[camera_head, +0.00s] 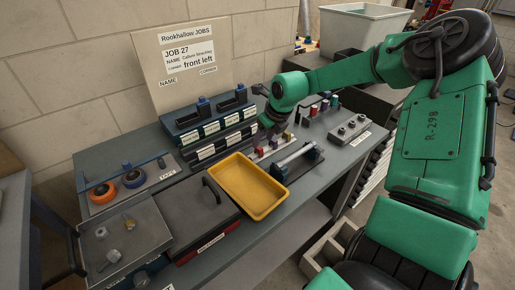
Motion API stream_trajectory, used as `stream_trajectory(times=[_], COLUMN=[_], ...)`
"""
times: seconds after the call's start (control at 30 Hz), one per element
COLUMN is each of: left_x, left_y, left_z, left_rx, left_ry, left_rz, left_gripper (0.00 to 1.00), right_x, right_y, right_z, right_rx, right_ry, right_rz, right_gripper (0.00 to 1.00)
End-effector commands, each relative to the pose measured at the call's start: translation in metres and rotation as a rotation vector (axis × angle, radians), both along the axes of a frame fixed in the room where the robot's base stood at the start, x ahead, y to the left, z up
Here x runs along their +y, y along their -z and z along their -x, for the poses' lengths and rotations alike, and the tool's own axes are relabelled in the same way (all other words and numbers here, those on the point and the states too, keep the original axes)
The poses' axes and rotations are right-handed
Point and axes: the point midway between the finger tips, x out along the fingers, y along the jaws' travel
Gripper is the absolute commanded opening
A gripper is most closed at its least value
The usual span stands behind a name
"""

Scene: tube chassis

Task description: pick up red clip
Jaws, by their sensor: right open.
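Small coloured clips stand in a row on a pale strip near the middle of the bench. A reddish one (273,143) is in that row, just below my right gripper (270,128); it is too small to tell its shape. My right gripper is open and points down over the back of the row, its dark fingers partly lost against the black racks. I cannot tell whether it touches a clip. Another reddish piece (313,111) stands in a second row farther right. My left gripper is out of view.
A yellow tray (232,202) lies in front of the row, beside a dark clamp fixture with a metal tube (296,154). Labelled black racks (205,130) stand behind on the left. A job board (180,75) rises at the back. A dark case (192,205) sits at left.

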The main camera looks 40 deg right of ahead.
Motion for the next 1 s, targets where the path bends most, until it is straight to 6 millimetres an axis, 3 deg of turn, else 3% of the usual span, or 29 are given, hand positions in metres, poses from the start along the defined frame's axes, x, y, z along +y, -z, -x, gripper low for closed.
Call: stream_trajectory(times=[0.17,0.37,0.6,0.63,0.77,0.8,1.0], left_x=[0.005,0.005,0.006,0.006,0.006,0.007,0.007], left_y=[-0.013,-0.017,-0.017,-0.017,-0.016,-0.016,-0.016], left_z=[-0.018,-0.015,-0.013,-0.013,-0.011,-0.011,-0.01], left_rx=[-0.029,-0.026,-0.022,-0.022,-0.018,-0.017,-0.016], left_ry=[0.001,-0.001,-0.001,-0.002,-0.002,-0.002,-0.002], left_rz=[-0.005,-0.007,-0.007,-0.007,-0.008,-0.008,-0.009], left_gripper=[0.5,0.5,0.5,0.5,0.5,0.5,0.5], right_x=[-0.001,-0.002,-0.002,-0.002,-0.002,-0.002,-0.002], right_y=[0.017,0.045,0.048,0.048,0.048,0.048,0.048], right_z=[-0.008,-0.02,-0.023,-0.023,-0.023,-0.023,-0.023], right_rx=[0.005,0.002,-0.002,-0.002,-0.002,-0.002,-0.002], right_ry=[0.001,0.002,0.001,0.001,0.001,0.001,0.001], right_rz=[0.0,-0.001,-0.002,-0.002,-0.002,-0.002,-0.002], right_gripper=[0.58,0.58,0.58,0.54,0.04,0.0,0.0])
